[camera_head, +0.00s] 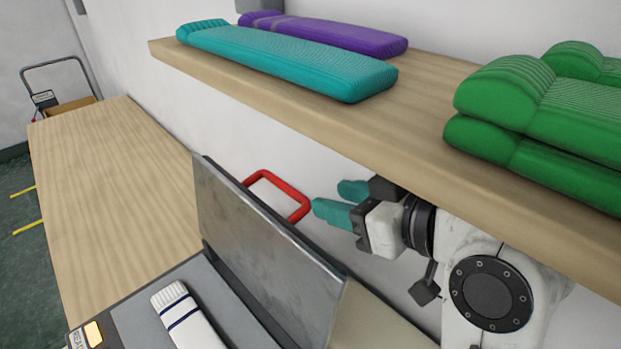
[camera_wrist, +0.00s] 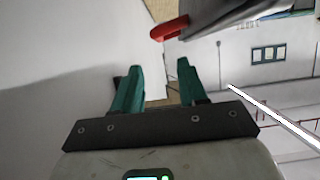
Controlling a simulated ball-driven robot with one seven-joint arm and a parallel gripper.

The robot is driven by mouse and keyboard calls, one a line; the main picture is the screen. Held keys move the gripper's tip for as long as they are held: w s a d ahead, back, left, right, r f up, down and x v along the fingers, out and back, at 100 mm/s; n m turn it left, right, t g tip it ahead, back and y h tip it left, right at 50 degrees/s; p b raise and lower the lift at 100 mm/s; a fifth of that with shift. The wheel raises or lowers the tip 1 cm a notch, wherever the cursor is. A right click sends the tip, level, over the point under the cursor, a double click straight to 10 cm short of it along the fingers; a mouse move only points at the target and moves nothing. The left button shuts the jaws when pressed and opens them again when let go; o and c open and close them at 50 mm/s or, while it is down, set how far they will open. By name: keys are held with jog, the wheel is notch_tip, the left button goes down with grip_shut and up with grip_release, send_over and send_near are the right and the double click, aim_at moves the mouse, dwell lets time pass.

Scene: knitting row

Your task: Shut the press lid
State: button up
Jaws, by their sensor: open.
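The press lid (camera_head: 265,245) is a grey metal plate standing raised, nearly upright, above the press bed (camera_head: 225,305). A red handle (camera_head: 302,200) sticks out from the far side of the lid; it also shows in the wrist view (camera_wrist: 170,28), beyond my fingertips. A white sock with dark stripes (camera_head: 185,315) lies on the bed. My gripper (camera_head: 335,200) with teal fingers is open and empty, just right of the handle and apart from it. In the wrist view my two fingers (camera_wrist: 158,75) are spread with a gap between them.
A wooden shelf (camera_head: 420,80) hangs above my arm, holding teal (camera_head: 290,60), purple (camera_head: 330,35) and green (camera_head: 540,110) knitted pieces. A wooden tabletop (camera_head: 110,190) to the left is clear. A cart (camera_head: 65,95) stands at the far left.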

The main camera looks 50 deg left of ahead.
aim_at(289, 187)
jog(key=p+x, duration=0.2)
jog(key=x, duration=0.8)
jog(key=shift+w+a+f, duration=0.1)
jog(key=shift+a+f, duration=0.1)
jog(key=shift+a, duration=0.2)
grip_shut()
